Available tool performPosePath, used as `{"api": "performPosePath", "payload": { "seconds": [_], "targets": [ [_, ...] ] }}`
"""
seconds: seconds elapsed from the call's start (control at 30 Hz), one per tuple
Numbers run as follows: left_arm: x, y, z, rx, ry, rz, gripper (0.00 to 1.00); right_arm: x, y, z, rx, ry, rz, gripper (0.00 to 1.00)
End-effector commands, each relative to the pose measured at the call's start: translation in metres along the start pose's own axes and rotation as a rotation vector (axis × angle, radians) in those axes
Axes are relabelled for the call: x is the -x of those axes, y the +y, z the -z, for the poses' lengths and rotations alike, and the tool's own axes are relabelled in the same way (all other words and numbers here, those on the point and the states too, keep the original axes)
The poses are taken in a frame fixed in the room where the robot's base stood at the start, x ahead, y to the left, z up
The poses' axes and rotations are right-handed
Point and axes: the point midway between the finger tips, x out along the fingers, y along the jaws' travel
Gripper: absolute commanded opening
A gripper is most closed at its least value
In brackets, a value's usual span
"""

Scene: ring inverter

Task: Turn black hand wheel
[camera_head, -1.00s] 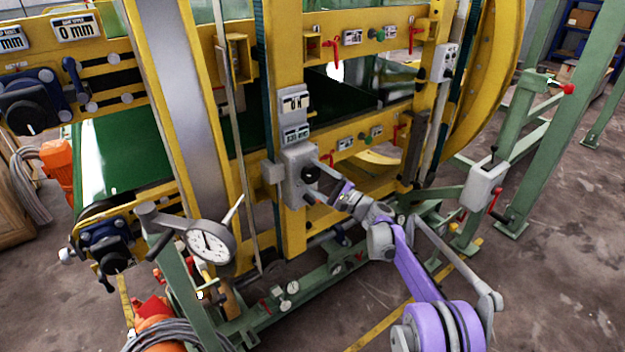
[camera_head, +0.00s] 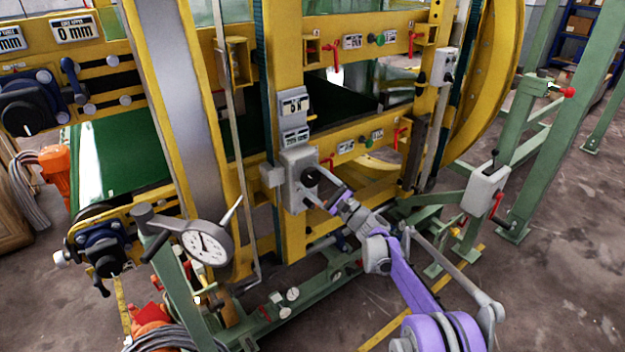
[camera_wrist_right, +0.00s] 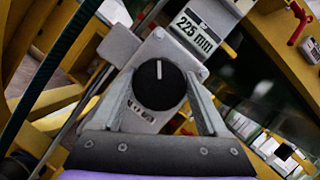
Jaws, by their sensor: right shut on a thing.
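The black hand wheel (camera_head: 311,176) is a round knob on a grey control box (camera_head: 293,190), mounted on a yellow post of the machine. In the right wrist view the black hand wheel (camera_wrist_right: 160,85) faces me, with a white mark near its top. My right gripper (camera_head: 319,184) is at the wheel, with one finger on either side of it. In the right wrist view my right gripper (camera_wrist_right: 160,104) is shut on the wheel, its grey fingers flanking the knob. My left gripper is not in view.
A display (camera_wrist_right: 199,33) reading 225 mm sits above the wheel. A dial gauge (camera_head: 207,243) stands to the left on a green frame. Other black knobs (camera_head: 30,105) are on the machine's left side. A grey box with a red handle (camera_head: 485,188) is at right, near open floor.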

Motion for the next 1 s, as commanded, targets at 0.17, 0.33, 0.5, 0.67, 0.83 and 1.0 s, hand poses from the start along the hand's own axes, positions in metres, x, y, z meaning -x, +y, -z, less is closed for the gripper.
{"api": "performPosePath", "payload": {
  "seconds": [0.17,0.33,0.5,0.67,0.83,1.0],
  "targets": [
    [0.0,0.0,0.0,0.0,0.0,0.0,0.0,0.0,0.0,0.0,0.002,0.001,-0.001,0.88],
    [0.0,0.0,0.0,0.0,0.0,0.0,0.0,0.0,0.0,0.0,0.001,0.001,-0.001,1.0],
    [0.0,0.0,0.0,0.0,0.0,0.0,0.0,0.002,0.0,0.0,0.002,0.0,0.0,1.0],
    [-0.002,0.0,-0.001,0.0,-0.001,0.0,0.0,0.019,0.0,0.001,0.002,0.001,0.0,1.0],
    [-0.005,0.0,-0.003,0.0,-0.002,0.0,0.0,0.054,-0.001,0.001,0.003,0.002,0.001,1.0],
    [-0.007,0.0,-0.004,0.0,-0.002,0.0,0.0,0.086,0.0,0.001,0.003,0.002,0.001,1.0]
  ]
}}
